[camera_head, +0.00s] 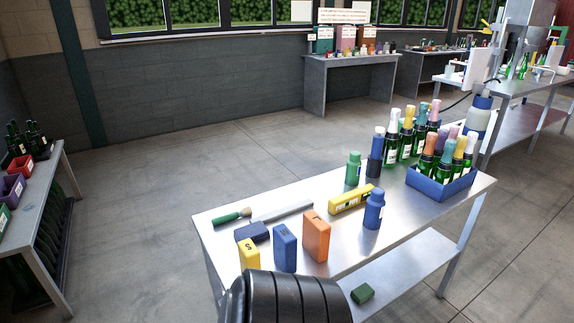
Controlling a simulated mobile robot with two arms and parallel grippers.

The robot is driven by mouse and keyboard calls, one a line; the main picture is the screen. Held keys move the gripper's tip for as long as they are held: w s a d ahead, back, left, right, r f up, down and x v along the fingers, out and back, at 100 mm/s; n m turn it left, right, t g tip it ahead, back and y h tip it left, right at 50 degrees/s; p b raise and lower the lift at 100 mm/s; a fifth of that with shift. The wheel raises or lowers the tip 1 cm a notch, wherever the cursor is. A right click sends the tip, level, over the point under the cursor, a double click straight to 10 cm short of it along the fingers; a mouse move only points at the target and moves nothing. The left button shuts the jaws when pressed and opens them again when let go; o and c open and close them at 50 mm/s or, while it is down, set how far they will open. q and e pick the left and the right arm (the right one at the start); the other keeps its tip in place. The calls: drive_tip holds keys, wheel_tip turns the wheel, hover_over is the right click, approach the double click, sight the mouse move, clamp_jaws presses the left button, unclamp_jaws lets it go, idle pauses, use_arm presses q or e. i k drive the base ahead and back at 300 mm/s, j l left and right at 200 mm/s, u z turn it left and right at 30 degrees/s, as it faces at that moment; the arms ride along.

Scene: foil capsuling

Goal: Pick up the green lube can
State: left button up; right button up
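A small green can (353,168) with a green cap stands upright on the metal table (420,215), toward its back edge. It is just left of a dark bottle with a blue and white top (376,152). A blue can (374,209) of similar shape stands nearer the front. A black ribbed part of mine shows at the bottom edge, in front of the table. Neither of my grippers is in view. Nothing is touching the green can from my side.
A yellow level (350,199) lies in front of the green can. Yellow (248,254), blue (285,248) and orange boxes (316,235), a brush (232,217) and a metal strip (283,211) occupy the left. Foil-topped bottles and a blue crate (437,188) stand right.

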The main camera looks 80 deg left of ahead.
sight(354, 164)
drive_tip(key=u, duration=3.4)
drive_tip(key=i+j, duration=0.2)
drive_tip(key=j, duration=0.2)
drive_tip(key=i+j+u, duration=0.1)
drive_tip(key=j, duration=0.35)
drive_tip(key=i+j, duration=0.3)
drive_tip(key=i+j+u, duration=0.1)
drive_tip(key=i+j, duration=0.15)
drive_tip(key=j, duration=0.25)
drive_tip(key=i+j+z, duration=0.1)
drive_tip(key=i, duration=0.35)
drive_tip(key=i+j+z, duration=0.15)
drive_tip(key=i, duration=0.3)
drive_tip(key=i+j+z, duration=0.1)
drive_tip(key=i, duration=0.35)
drive_tip(key=i+j+z, duration=0.1)
drive_tip(key=i, duration=0.35)
drive_tip(key=i+z, duration=0.65)
drive_tip(key=z, duration=0.2)
drive_tip(key=i+j+z, duration=0.1)
drive_tip(key=i+z, duration=0.35)
drive_tip(key=i+j+z, duration=0.15)
drive_tip(key=z, duration=0.25)
drive_tip(key=i+j+z, duration=0.25)
drive_tip(key=j+z, duration=0.2)
